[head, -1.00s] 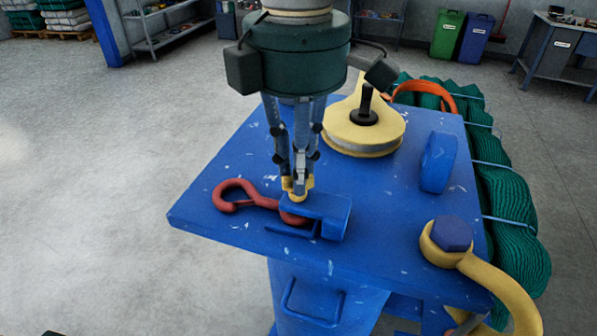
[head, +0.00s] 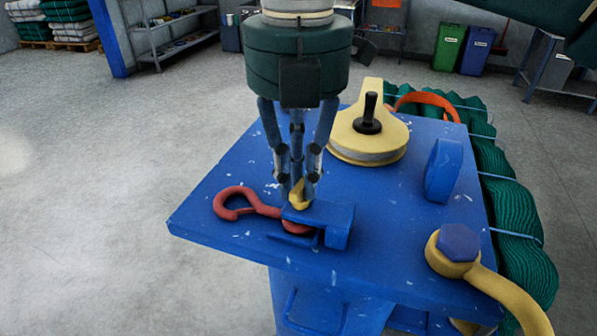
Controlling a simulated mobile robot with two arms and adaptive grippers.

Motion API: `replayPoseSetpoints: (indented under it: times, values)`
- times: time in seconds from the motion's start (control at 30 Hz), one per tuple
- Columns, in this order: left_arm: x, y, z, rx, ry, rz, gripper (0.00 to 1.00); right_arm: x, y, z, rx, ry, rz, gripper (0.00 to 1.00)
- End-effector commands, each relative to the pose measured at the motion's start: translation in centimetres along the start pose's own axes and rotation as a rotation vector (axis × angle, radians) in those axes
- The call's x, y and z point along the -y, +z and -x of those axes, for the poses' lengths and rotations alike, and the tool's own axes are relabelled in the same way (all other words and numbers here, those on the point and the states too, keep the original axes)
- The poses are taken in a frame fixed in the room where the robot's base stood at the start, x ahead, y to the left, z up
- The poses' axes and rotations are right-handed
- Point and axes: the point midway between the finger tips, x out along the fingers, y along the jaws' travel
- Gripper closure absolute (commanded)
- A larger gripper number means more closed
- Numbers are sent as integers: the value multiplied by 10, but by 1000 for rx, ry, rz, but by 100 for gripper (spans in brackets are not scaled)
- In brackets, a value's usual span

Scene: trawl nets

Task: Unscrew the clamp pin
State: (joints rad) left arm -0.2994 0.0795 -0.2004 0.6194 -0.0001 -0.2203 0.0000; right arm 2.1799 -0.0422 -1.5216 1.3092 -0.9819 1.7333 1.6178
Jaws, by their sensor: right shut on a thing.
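The clamp (head: 340,222) is a blue block near the front edge of the blue bench top (head: 215,205). The small yellow clamp pin (head: 299,196) stands at the clamp's left end. My right gripper (head: 297,190) points straight down from above, with its fingers closed around the pin's yellow head. The fingers hide part of the pin, and its shank is not visible. A red hook (head: 238,197) lies on the bench to the left, with its right end under the clamp. My left gripper is not in view.
A yellow pulley block (head: 365,145) with a black upright handle stands behind the gripper. A blue upright ring (head: 444,170) and a yellow shackle with a blue bolt (head: 458,245) are at the right. Green netting (head: 515,220) lies beyond.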

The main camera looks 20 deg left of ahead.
Motion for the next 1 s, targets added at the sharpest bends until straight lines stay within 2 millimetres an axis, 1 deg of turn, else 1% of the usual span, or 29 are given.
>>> replayPoseSetpoints:
  times: [0.1,1.0]
  values:
    - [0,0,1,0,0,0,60,0,-1,-2,-2,-3,115,100]
    - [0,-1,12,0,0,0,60,2,-5,-3,-6,-4,970,100]
